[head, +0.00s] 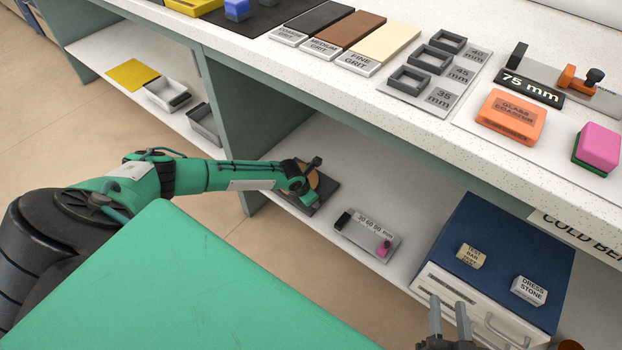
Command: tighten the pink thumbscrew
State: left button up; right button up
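The pink thumbscrew (384,249) sits at the right end of a small grey gauge plate (362,242) marked 30 60 90 mm, with a black block at its other end. The plate lies on the white lower shelf. My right gripper (448,303) is at the bottom edge, in front of the white drawer unit and right of the thumbscrew in the picture. Its two fingers are apart with nothing between them. My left gripper (304,182) is over a dark pad with a brown round piece, left of the gauge plate. Its fingers are too unclear to judge.
A blue-topped drawer unit (505,245) bears a test bar block (471,256) and a dress stone (529,290), right of the plate. The white counter (370,118) overhangs the shelf, holding grit stones, grey frames and an orange block. Bare shelf surrounds the gauge plate.

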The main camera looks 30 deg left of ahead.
pick_arm(q)
jog(key=shift+w+r+b, duration=0.15)
jog(key=shift+r+b, duration=0.05)
jog(key=shift+b, duration=0.35)
pick_arm(e)
notch_tip(320, 180, up, 7)
jog(key=w+d+t, duration=0.1)
jog(key=w+t, duration=0.1)
jog(key=t, duration=0.2)
jog(key=shift+w+d, duration=0.35)
jog(key=shift+d, duration=0.05)
jog(key=shift+f, duration=0.1)
pick_arm(q)
jog(key=o, duration=0.7)
